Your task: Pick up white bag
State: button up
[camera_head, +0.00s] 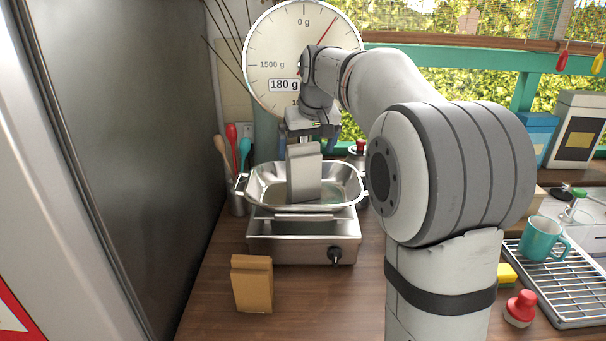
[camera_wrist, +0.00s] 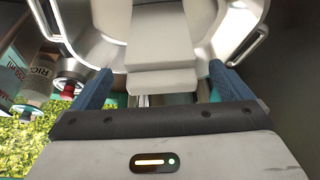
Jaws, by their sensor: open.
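The white bag (camera_head: 304,175), pale grey in this light, stands upright in the metal pan (camera_head: 257,189) of the scale. My gripper (camera_head: 312,138) is just above the bag's top and points down at it. In the wrist view the blue fingers of my gripper (camera_wrist: 160,82) are spread wide, with the bag (camera_wrist: 168,40) in the gap ahead of them. Clear space shows on both sides of the bag, and neither finger appears to touch it.
A brown bag (camera_head: 252,286) stands on the counter in front of the scale base (camera_head: 303,246). A dark panel (camera_head: 130,120) rises close on the left. Utensils (camera_head: 232,165) stand left of the pan. A teal mug (camera_head: 541,240) sits on a wire rack (camera_head: 575,300) at right.

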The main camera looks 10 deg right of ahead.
aim_at(304, 171)
jog(key=x, duration=0.2)
jog(key=p+x, duration=0.1)
jog(key=x, duration=0.2)
jog(key=shift+w+r, duration=0.1)
jog(key=shift+w, duration=0.2)
jog(key=shift+c, duration=0.4)
